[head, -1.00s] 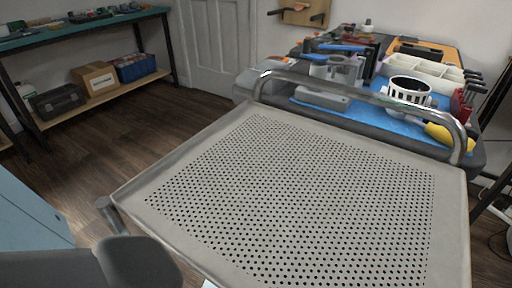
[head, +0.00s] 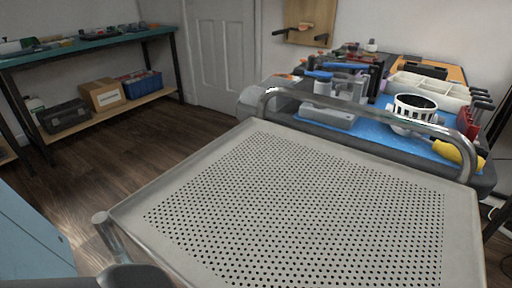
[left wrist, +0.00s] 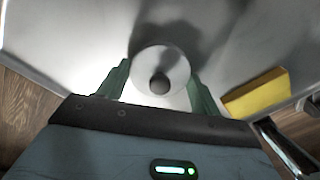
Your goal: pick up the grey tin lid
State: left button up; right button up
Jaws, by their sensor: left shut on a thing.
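A round, pale grey tin lid (left wrist: 160,60) with a dark round knob shows in the left wrist view. My left gripper (left wrist: 158,73) has its two green fingers on either side of the lid and is shut on it. A dark shadow lies on the pale surface beyond the lid. I cannot tell whether the lid touches that surface or is above it. The lid does not show in the head view, where only a dark part of my arm shows at the bottom left. My right gripper is in neither view.
A yellow block (left wrist: 257,92) lies right of the lid in the left wrist view. In the head view, an empty perforated cart top (head: 300,205) with a metal rail fills the front. Behind it stands a cluttered bench with a blue mat (head: 375,125) and a white slotted cup (head: 414,108).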

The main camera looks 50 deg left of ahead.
pick_arm(q)
notch_tip(320, 180, up, 9)
jog(key=p, duration=0.5)
jog(key=shift+r, duration=0.5)
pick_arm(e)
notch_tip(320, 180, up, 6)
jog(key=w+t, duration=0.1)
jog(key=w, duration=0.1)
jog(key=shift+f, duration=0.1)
